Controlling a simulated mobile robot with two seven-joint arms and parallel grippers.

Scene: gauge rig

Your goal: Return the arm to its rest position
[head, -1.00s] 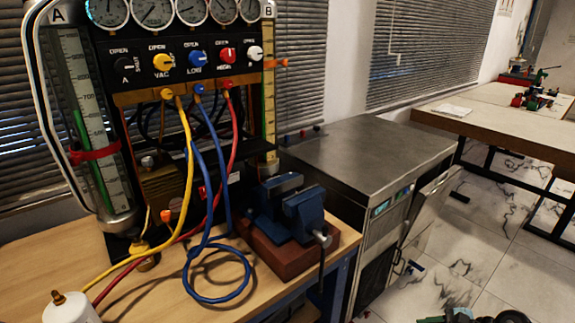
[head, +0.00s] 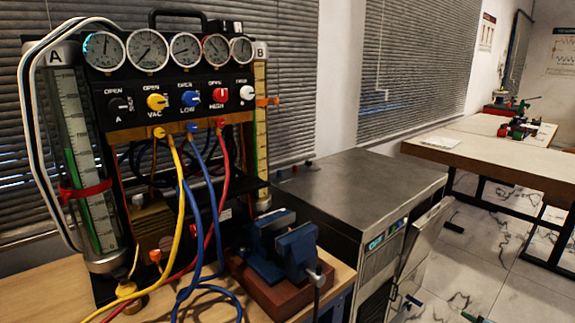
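Neither of my grippers nor my arms can be made out in the head view. The gauge rig (head: 185,105) stands on the wooden bench (head: 42,290) at the left, with a row of several round dials on top. Below the dials are the yellow knob (head: 156,101), blue knob (head: 190,98), red knob (head: 220,95) and white knob (head: 247,92). Yellow, blue and red hoses hang from its front. The yellow hose (head: 180,200) runs down towards a brass fitting (head: 131,299) on the bench.
A blue vise (head: 297,250) on a reddish-brown block (head: 275,291) sits at the bench's right end. A grey metal cabinet (head: 345,185) with an open door stands beside it. A far table (head: 480,152) holds small red and green items. Marble-look floor (head: 475,250) lies between.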

